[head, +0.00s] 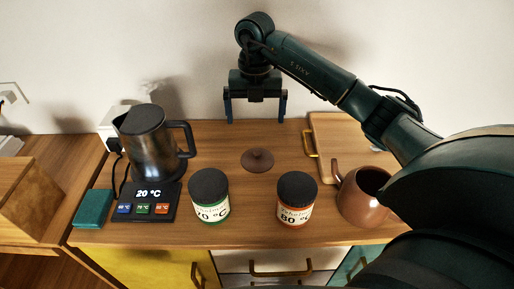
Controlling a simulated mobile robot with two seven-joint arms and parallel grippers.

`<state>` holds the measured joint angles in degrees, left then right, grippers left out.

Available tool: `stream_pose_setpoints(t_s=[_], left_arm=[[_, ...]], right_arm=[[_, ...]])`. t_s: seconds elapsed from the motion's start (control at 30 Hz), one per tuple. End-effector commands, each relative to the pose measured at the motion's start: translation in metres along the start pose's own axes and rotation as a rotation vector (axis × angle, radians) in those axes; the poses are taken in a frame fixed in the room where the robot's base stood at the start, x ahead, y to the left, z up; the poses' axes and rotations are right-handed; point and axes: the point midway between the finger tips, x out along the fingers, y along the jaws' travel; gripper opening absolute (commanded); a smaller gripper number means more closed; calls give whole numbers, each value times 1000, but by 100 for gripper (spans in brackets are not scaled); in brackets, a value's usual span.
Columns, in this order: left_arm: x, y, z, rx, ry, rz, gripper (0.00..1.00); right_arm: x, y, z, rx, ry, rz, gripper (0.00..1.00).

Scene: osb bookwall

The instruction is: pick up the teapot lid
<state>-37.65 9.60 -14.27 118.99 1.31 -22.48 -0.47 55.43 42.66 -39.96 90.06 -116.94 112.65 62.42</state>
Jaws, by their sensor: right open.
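The teapot lid (257,160) is a small brown disc with a knob. It lies on the wooden cabinet top, near the middle. The brown teapot (366,197) stands open, without a lid, at the right, partly hidden by my right arm. My right gripper (255,119) points down with its fingers spread wide and nothing between them. In the picture it is just above the lid, toward the wall, and apart from it. My left gripper is not in view.
Two jars, green-labelled (210,197) and orange-labelled (296,200), stand in front of the lid. A kettle (152,142) with a temperature panel (147,203) and a teal box (93,208) are at left. A wooden board (345,140) lies at the back right.

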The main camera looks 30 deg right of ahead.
Motion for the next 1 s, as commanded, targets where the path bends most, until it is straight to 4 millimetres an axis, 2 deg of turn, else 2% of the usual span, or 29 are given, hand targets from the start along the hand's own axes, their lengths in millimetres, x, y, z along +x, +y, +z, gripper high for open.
stream_pose_setpoints(t_s=[0.2, 0.4, 0.63, 0.9, 1.0], left_arm=[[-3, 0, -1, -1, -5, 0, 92], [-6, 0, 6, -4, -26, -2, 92], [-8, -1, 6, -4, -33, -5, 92], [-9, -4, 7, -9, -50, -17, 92], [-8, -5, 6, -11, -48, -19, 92]], right_arm=[[35, 0, -2, -1, 7, -2, 100], [68, 0, -1, 0, 4, -1, 100], [84, -1, -1, -2, 3, 0, 100], [122, -5, -3, -1, 3, 1, 100], [129, -5, -3, 0, 2, 1, 100]])
